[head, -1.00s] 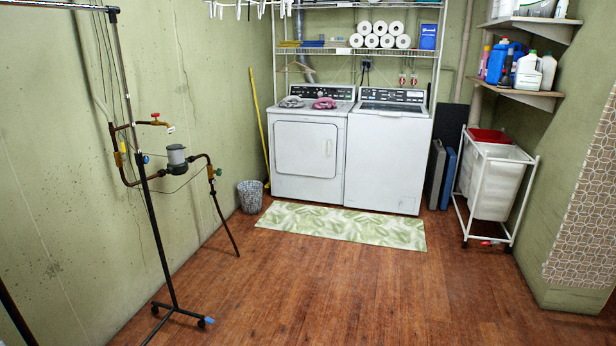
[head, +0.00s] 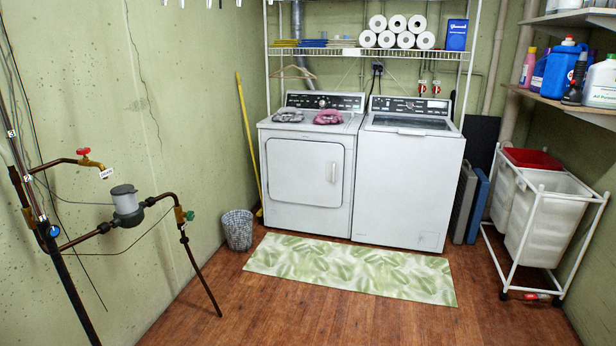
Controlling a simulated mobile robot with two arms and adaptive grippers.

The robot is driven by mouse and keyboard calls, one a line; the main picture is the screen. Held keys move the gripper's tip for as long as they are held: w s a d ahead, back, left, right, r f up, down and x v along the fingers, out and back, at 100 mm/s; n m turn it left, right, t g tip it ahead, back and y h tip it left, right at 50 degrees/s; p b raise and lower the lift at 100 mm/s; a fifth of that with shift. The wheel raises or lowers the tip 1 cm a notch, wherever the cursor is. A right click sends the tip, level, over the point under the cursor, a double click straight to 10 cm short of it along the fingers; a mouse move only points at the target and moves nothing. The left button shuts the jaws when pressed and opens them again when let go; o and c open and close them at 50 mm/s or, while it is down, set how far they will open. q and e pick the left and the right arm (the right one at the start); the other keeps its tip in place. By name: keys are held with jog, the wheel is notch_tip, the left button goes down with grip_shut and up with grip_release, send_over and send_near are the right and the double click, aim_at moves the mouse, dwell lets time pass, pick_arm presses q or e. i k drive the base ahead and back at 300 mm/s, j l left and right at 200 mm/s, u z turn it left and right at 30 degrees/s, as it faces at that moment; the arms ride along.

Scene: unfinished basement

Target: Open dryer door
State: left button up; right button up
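The white dryer (head: 278,206) stands against the back wall, left of the white washer (head: 408,190). The dryer door (head: 305,172) is a closed front panel with a small vertical handle (head: 333,173) on its right side. A grey folded cloth (head: 288,117) and a pink folded cloth (head: 328,117) lie on the dryer's top. Neither of my grippers shows in the head view.
A green leaf-patterned mat (head: 350,271) lies before the machines. A wire wastebasket (head: 237,229) and yellow pole (head: 248,136) stand left of the dryer. Wall pipes (head: 128,210) jut out at left. A laundry cart (head: 540,215) stands right. The wooden floor (head: 340,320) ahead is clear.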

aim_at(305, 172)
jog(key=i, duration=3.75)
jog(key=i+u, duration=0.25)
jog(key=i+l+u, duration=0.25)
jog(key=i, duration=0.2)
